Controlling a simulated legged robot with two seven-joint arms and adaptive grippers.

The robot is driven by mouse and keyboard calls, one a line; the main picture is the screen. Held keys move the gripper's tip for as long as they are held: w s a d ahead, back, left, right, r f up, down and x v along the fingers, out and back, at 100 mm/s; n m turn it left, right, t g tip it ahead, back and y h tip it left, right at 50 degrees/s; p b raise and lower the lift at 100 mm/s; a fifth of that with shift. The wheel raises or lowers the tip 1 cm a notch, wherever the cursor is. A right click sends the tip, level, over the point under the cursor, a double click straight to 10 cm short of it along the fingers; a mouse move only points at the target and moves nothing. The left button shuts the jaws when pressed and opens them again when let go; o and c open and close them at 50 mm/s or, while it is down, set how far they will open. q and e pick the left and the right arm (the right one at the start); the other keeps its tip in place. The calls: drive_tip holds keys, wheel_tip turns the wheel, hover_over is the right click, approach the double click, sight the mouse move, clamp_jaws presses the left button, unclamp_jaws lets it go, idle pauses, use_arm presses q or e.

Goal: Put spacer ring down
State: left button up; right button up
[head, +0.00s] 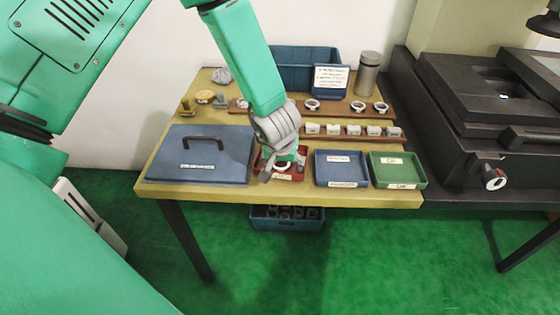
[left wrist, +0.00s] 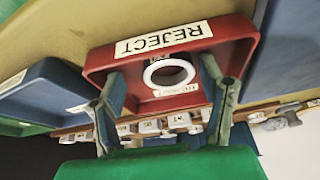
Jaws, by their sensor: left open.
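The spacer ring is a white ring (left wrist: 169,72) lying in the red tray (left wrist: 222,38) labelled REJECT, in the left wrist view. In the head view the ring (head: 283,166) shows small between my fingers, inside the red tray (head: 301,163). My left gripper (head: 283,172) is open over the tray. In the left wrist view my left gripper (left wrist: 165,88) has one finger on each side of the ring, with a gap to it on both sides. The arm hides part of the red tray in the head view. My right gripper is not in view.
A blue tray (head: 341,182) and a green tray (head: 398,183) stand to the right of the red one. A lidded blue box (head: 200,169) stands on the left. Racks with several parts (head: 353,131) lie behind. A crate (head: 287,224) is below the table.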

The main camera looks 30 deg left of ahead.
use_arm(q)
drive_tip(key=shift+d+r, duration=0.15)
drive_tip(key=shift+d, duration=0.3)
drive_tip(key=shift+a, duration=0.9)
drive_tip(key=shift+s+a+r, duration=0.1)
drive_tip(key=shift+r, duration=0.2)
drive_tip(key=shift+s+p+v, duration=0.3)
drive_tip(key=shift+p+v, duration=1.6)
drive_tip(key=shift+v, duration=3.5)
drive_tip(key=s+d+f+m+g, duration=0.1)
drive_tip(key=s+f+m, duration=0.1)
drive_tip(key=s+f, duration=0.7)
drive_tip(key=s+d+f+m+g+h, duration=0.1)
drive_tip(key=s+f, duration=0.7)
drive_tip(key=s, duration=0.8)
drive_tip(key=shift+s+f+m+g+h, duration=0.15)
drive_tip(key=shift+f+m+g+h, duration=0.2)
drive_tip(key=shift+m+g, duration=0.45)
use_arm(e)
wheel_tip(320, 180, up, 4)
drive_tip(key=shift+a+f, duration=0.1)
